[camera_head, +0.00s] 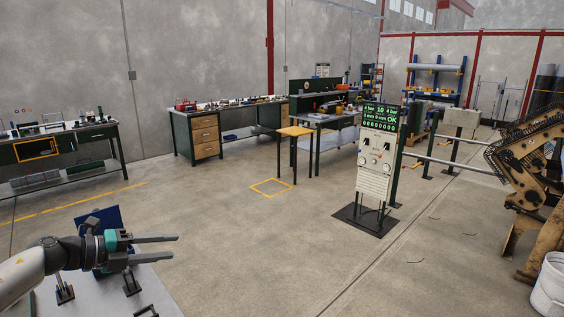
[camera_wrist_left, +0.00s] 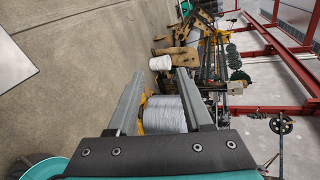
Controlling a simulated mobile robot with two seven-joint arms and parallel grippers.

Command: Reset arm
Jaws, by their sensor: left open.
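My left gripper (camera_head: 177,247) reaches in from the lower left in the head view, its two grey fingers pointing right. The fingers are apart with nothing between them, and it hangs in the air above a grey surface (camera_head: 165,287). In the left wrist view, my left gripper (camera_wrist_left: 185,75) shows its two fingers spread, with open air between them. A spool of grey wire (camera_wrist_left: 166,113) shows between the fingers there, in the background and not held. My right gripper is in neither view.
A control panel (camera_head: 376,168) stands on a dark base at centre right, beside a yellow-brown machine (camera_head: 535,150). A white bucket (camera_head: 551,285) stands at the lower right. Workbenches (camera_head: 195,140) line the back wall. The middle floor is clear.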

